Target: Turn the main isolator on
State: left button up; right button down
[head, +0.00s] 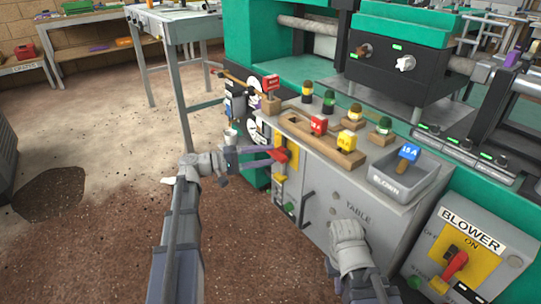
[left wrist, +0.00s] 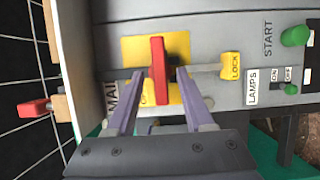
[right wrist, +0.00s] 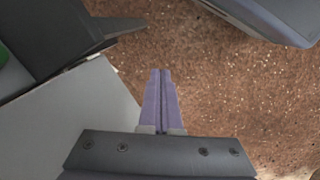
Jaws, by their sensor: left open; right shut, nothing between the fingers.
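The main isolator's red handle (left wrist: 158,72) sits on a yellow plate (left wrist: 180,45) on the grey cabinet front, under a label partly reading "MAI". The handle also shows in the head view (head: 281,154). My left gripper (left wrist: 159,76) is open, with one purple finger on each side of the handle; I cannot tell whether they touch it. A yellow LOCK tag (left wrist: 231,65) with a grey rod is beside the plate. One letter of the position lettering shows; the rest is hidden. My right gripper (right wrist: 161,73) is shut and empty, low in front of the cabinet.
The cabinet top holds a wooden rack with red (head: 318,124) and yellow (head: 347,140) plugs, and a BLOWN tray (head: 405,175) with a blue plug (head: 409,152). A green START button (left wrist: 294,36) and lamps switch (left wrist: 290,89) are nearby. The blower's red handle (head: 455,263) is at right.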

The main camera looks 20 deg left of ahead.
pick_arm(q)
jog(key=shift+x, duration=0.95)
grip_shut()
dwell(0.8)
